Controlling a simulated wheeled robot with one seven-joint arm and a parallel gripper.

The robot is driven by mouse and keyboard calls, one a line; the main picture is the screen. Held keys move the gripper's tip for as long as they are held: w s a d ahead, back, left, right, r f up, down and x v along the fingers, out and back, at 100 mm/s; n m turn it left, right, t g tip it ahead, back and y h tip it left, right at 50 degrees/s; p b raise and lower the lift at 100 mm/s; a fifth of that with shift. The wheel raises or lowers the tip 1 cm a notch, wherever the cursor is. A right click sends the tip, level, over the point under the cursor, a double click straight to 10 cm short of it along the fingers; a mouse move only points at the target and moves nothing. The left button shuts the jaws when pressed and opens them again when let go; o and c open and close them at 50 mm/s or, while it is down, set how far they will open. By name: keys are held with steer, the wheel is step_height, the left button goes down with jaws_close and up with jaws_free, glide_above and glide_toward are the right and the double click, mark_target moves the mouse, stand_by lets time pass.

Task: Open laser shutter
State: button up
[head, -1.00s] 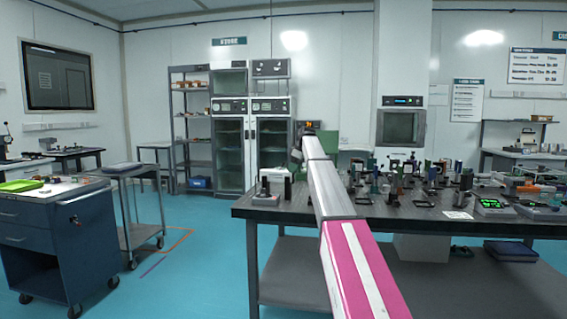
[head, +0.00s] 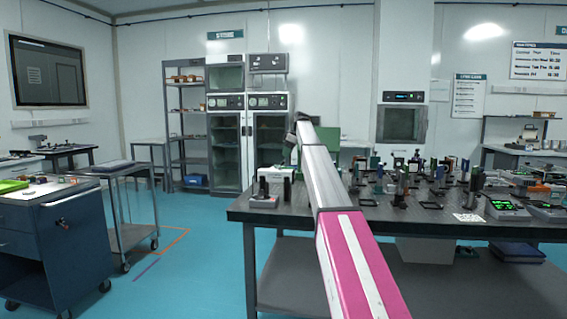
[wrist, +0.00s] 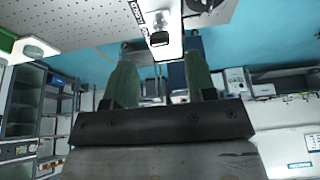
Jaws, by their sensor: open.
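My gripper (wrist: 160,68) is open in the wrist view, with two green fingers apart and nothing held between them. A white device with a black fitting (wrist: 161,38) lies beyond the fingertips, near the optical table's edge, apart from the fingers; I cannot tell if it is the laser shutter. In the head view my arm reaches over the optical table (head: 300,212), and my gripper's fingers cannot be made out. A small device with a dark upright post (head: 264,196) stands at the table's left end, with a white box (head: 276,174) behind it. No shutter label is readable.
Several optical mounts crowd the table right of my arm. A meter with a green display (head: 507,209) sits toward the front right. A blue drawer cabinet (head: 70,240) and a grey cart (head: 128,236) stand left, with open floor between cart and table.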

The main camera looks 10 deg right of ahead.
mark_target(284, 161)
steer(key=x, duration=0.5)
steer(key=shift+f, duration=0.1)
steer(key=c, duration=0.9)
